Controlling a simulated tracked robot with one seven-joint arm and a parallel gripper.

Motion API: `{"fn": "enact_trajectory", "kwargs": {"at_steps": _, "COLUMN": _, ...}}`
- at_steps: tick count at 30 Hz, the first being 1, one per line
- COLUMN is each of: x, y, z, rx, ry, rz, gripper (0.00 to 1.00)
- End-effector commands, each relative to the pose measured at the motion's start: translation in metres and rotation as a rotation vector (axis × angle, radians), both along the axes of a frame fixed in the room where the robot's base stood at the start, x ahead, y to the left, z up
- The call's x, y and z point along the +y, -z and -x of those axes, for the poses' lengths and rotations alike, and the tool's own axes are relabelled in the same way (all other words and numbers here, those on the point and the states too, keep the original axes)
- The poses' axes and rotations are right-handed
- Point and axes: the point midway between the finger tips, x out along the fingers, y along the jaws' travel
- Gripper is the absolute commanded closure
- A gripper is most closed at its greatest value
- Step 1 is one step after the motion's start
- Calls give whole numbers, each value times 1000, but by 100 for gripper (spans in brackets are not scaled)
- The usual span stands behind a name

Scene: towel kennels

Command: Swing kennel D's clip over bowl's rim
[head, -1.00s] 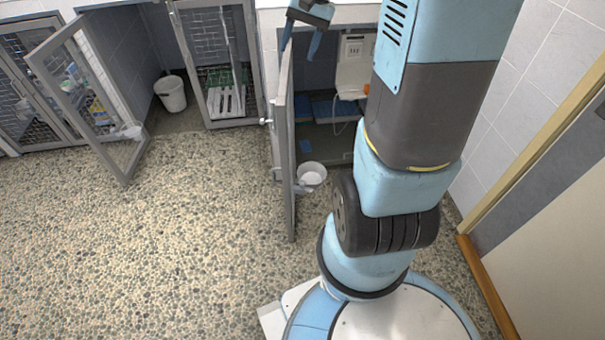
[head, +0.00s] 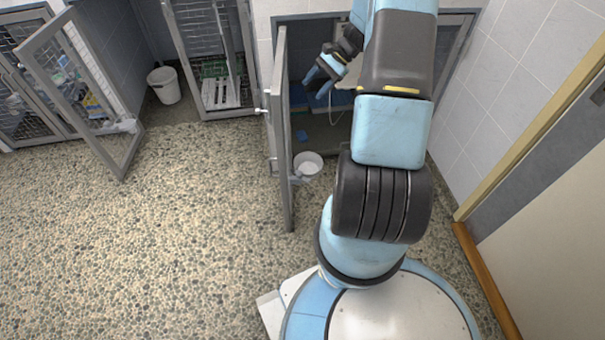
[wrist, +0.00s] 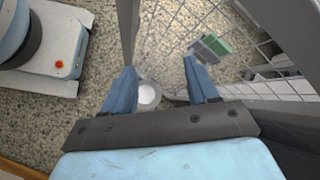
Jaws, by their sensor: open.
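The white bowl (head: 308,164) sits low beside the inner face of the open grey kennel door (head: 284,130), with a small grey piece (head: 297,178) at its door side. I cannot make out whether that piece is the clip, or whether it lies over the rim. The bowl also shows in the wrist view (wrist: 149,95), small and well beyond my fingers. My gripper (head: 317,84) is open and empty, in front of the kennel opening, above the bowl and apart from it. In the wrist view its two blue fingers (wrist: 159,68) stand wide apart. No kennel letter is readable.
The door's mesh and frame (wrist: 180,30) pass close beyond my fingers in the wrist view. Another open door (head: 85,95) stands at left, with a white bucket (head: 164,85) in the bay behind. The pebbled floor (head: 180,230) at left is clear. A tiled wall (head: 520,90) bounds the right.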

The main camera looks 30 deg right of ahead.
Motion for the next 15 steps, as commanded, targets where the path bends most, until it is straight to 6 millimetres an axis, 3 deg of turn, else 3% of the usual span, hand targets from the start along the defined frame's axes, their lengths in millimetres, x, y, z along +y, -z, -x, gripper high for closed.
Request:
{"fn": "enact_trajectory", "kwargs": {"at_steps": 1, "x": -7, "y": 18, "z": 0, "rx": 19, "ry": 33, "rz": -27, "gripper": 41}}
{"fn": "enact_trajectory", "kwargs": {"at_steps": 15, "x": -48, "y": 166, "z": 14, "rx": 145, "ry": 319, "rz": -244, "gripper": 41}}
